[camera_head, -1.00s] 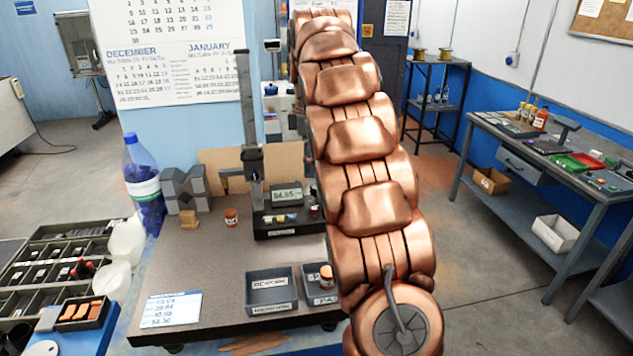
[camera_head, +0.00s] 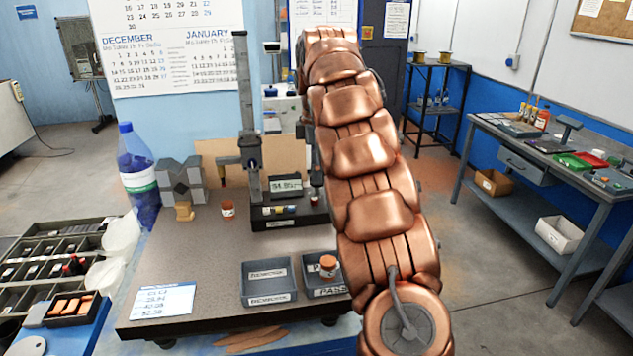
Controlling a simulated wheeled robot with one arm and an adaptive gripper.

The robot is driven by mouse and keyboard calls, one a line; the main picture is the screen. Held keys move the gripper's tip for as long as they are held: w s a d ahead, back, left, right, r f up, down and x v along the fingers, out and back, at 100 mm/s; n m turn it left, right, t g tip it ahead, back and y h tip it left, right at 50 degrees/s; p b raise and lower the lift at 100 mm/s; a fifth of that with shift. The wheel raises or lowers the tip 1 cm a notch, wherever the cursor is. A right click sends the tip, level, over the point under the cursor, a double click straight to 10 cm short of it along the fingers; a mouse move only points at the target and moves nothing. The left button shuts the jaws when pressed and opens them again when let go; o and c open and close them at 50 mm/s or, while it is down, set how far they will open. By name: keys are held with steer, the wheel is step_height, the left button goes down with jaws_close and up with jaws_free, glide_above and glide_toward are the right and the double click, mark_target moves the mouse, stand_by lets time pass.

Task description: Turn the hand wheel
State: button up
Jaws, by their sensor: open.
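My copper-coloured arm rises in front of the right side of the bench (camera_head: 215,265). My gripper is not visible. On the bench a gauge stand with a tall dark column (camera_head: 249,110) stands on a black base (camera_head: 290,218), with a digital display (camera_head: 287,185) on it. I cannot make out a hand wheel. The right part of the stand is hidden behind my arm. A small dark part (camera_head: 315,180) shows at the arm's left edge, too small to identify.
A grey V-block (camera_head: 182,183), another small jar (camera_head: 228,209) and a blue bottle (camera_head: 140,165) stand left. A side table (camera_head: 535,150) is at right, beyond open floor.

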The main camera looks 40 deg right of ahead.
steer(key=shift+f, duration=0.7)
steer(key=c, duration=1.2)
steer(key=shift+o, duration=0.2)
